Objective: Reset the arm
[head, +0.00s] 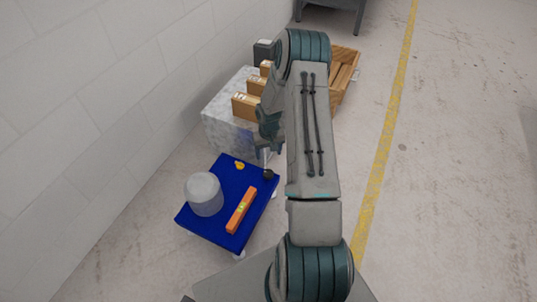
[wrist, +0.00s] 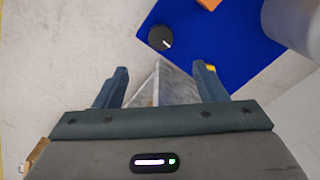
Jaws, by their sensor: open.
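My arm rises through the middle of the head view and bends down at its far end. My gripper (wrist: 160,76) is open, with its two fingers well apart in the wrist view. Nothing is held between them. In the head view my gripper is partly hidden behind the arm, near the blue platform's far edge. A grey mottled corner shows below and between the fingers in the wrist view. A dark round knob (wrist: 161,38) lies beyond the fingertips, at the corner of the blue platform (wrist: 222,45).
The blue platform bears a pale cylinder (head: 205,195), an orange level (head: 241,210) and a small yellow item (head: 239,165). A grey mottled block (head: 222,125) with cardboard boxes (head: 245,106) and a wooden crate (head: 343,75) stand behind. A wall is left; floor right is clear.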

